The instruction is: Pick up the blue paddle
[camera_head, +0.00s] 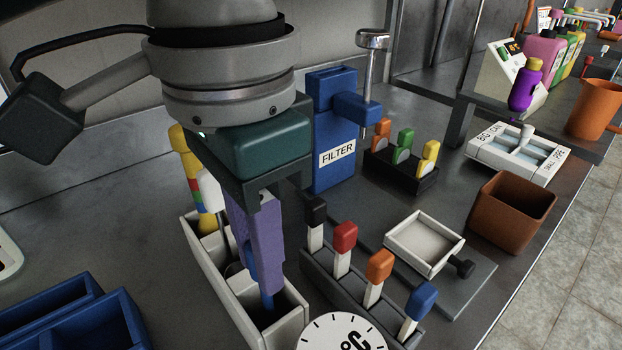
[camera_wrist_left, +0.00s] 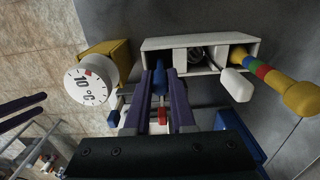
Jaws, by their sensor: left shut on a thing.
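The blue paddle (camera_head: 267,299) stands in a compartment of the white holder (camera_head: 193,248). My left gripper (camera_head: 266,270) points down over the holder and is shut on the paddle. The fingers hide most of the paddle's upper part. In the left wrist view, two dark purple fingers of my right gripper (camera_wrist_left: 22,112) show at the left edge, apart, with nothing seen between them.
A yellow banded tool (camera_head: 188,170) and a white-ended tool (camera_head: 211,188) stand in the same holder. Beside it are a rack of coloured-top sticks (camera_head: 345,237), a °C dial (camera_head: 342,334) and a blue FILTER box (camera_head: 333,130). Blue bins (camera_head: 75,320) lie front left.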

